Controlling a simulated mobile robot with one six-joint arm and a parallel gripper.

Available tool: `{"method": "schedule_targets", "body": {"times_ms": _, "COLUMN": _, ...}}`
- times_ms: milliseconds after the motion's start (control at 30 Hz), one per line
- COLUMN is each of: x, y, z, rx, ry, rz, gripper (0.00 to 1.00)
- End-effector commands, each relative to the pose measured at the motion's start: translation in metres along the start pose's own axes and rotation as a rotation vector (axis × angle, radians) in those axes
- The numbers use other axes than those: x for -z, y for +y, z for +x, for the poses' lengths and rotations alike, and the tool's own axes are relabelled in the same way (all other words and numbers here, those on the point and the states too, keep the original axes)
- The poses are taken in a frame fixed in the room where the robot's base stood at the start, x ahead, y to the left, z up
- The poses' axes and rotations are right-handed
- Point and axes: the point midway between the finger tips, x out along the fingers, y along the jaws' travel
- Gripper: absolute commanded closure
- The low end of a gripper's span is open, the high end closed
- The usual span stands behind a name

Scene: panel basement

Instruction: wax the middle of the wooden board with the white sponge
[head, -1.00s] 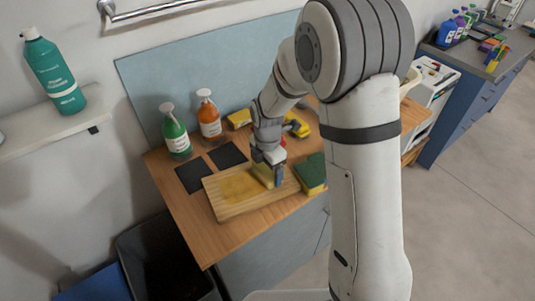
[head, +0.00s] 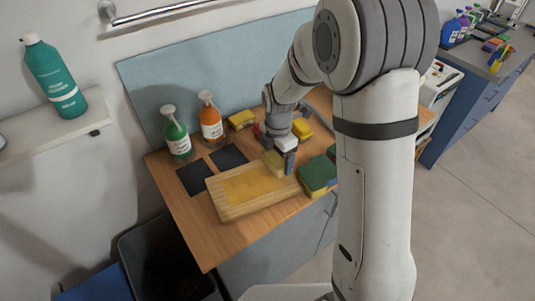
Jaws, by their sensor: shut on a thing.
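The wooden board (head: 235,211) lies on the worktop. A yellowish wax-like patch (head: 250,188) covers much of its middle, with barer wood along the front. My gripper (head: 280,162) is shut on a sponge (head: 271,160) at the board's back right edge. The sponge looks pale yellow rather than clean white, and the jaws hide part of it. I cannot tell whether its underside touches the board.
A green-and-yellow sponge (head: 317,174) sits right of the board. A yellow sponge (head: 241,119) and another yellow item (head: 302,129) lie behind. Green (head: 177,137) and orange (head: 210,122) bottles and two dark pads (head: 195,179) stand or lie at the back left.

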Motion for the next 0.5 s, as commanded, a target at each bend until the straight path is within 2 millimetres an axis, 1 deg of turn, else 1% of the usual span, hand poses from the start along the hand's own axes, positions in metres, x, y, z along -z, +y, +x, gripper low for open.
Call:
{"method": "schedule_targets", "body": {"times_ms": 33, "x": 0.000, "y": 0.000, "z": -0.008, "rx": -0.001, "ry": 0.000, "rz": 0.000, "gripper": 0.33}}
{"method": "schedule_targets", "body": {"times_ms": 100, "x": 0.001, "y": 0.001, "z": -0.014, "rx": -0.001, "ry": 0.000, "rz": -0.001, "gripper": 0.33}}
{"method": "schedule_targets", "body": {"times_ms": 400, "x": 0.002, "y": 0.001, "z": -0.040, "rx": 0.000, "ry": 0.000, "rz": -0.004, "gripper": 0.33}}
{"method": "schedule_targets", "body": {"times_ms": 500, "x": 0.002, "y": 0.001, "z": -0.045, "rx": 0.000, "ry": 0.000, "rz": -0.004, "gripper": 0.33}}
